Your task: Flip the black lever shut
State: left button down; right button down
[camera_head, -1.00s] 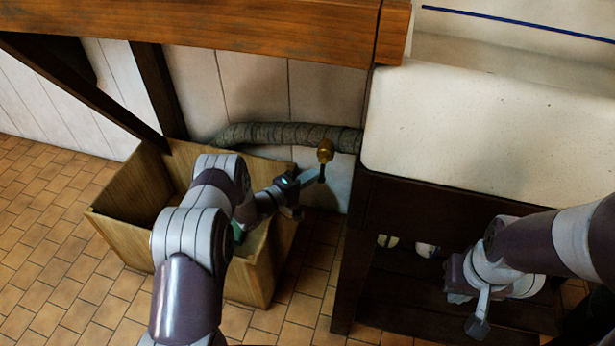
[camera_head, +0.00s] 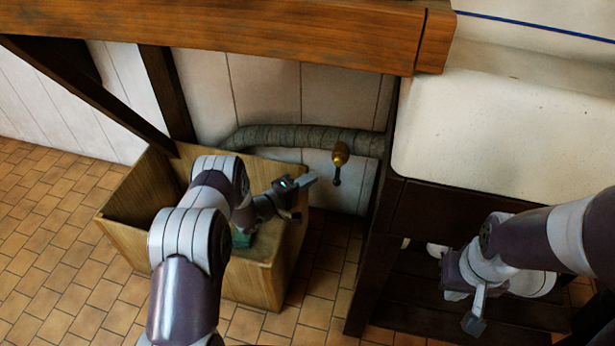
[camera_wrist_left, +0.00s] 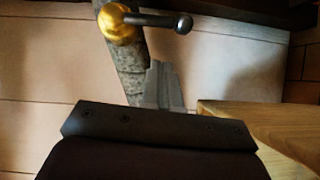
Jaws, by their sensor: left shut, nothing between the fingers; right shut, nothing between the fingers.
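The black lever (camera_head: 337,178) hangs down from a brass valve body (camera_head: 341,153) on the grey pipe by the wall. In the left wrist view the lever (camera_wrist_left: 158,21) runs right from the brass body (camera_wrist_left: 120,22) to a round knob, crosswise to the pipe. My left gripper (camera_head: 314,178) is shut and empty, left of the lever with a small gap. In the left wrist view its closed fingertips (camera_wrist_left: 157,66) point toward the lever, apart from it. My right gripper (camera_head: 474,324) is shut and empty, low at the right by the sink stand.
The grey pipe (camera_head: 290,136) runs along the wall into the dark sink stand (camera_head: 400,215). A wooden bin (camera_head: 128,225) stands beneath my left arm, with something green inside. A wooden beam (camera_head: 230,40) crosses above. The white sink (camera_head: 500,130) is at right.

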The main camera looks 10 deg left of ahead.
pick_arm(q)
jog(key=p+v, duration=0.2)
jog(key=v, duration=0.7)
jog(key=shift+s+d+f+p, duration=0.1)
jog(key=shift+d+f+p, duration=0.05)
jog(key=shift+p, duration=0.15)
jog(key=shift+s, duration=0.25)
